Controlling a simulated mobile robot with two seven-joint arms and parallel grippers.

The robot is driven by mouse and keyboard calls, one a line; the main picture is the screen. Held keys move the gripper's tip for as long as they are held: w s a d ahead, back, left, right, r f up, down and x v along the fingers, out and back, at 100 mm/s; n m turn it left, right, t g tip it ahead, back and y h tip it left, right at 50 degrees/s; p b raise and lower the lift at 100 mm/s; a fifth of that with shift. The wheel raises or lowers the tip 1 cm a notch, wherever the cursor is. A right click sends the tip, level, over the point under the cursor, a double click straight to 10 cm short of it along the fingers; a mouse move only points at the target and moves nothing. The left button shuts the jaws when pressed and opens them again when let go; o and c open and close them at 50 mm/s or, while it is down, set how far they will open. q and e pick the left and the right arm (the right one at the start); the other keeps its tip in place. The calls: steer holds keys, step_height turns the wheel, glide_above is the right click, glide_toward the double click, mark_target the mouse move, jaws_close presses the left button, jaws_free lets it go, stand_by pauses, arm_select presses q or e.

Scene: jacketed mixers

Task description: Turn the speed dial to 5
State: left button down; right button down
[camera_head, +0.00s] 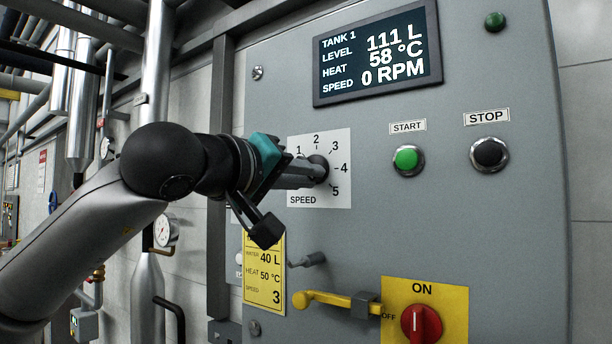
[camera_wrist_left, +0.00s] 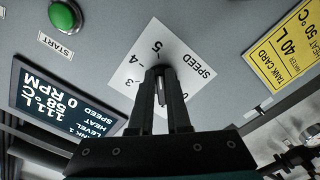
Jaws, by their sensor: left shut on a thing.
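The speed dial (camera_head: 321,166) is a small dark knob on a white SPEED plate (camera_head: 340,196) with numbers 1 to 5 around it. My left gripper (camera_head: 312,174) reaches in from the left and is shut on the dial. In the left wrist view the two fingers (camera_wrist_left: 164,88) close on the dial (camera_wrist_left: 159,71), with the 5 just beyond the fingertips. The fingers hide most of the knob, and I cannot tell which number it points to. The display (camera_head: 376,54) reads 111 L, 58 °C and 0 RPM. My right gripper is not in view.
Right of the dial are a green START button (camera_head: 406,159) and a black STOP button (camera_head: 489,154). Below are a yellow tank card (camera_head: 263,270) reading speed 3, a yellow lever (camera_head: 330,301) and a red ON/OFF switch (camera_head: 421,323). Pipes stand at the left.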

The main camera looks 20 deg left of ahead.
arm_select(q)
steer(key=c, duration=0.9)
jaws_free()
steer(key=b+v, duration=0.3)
steer(key=v, duration=1.2)
steer(key=shift+s, duration=0.15)
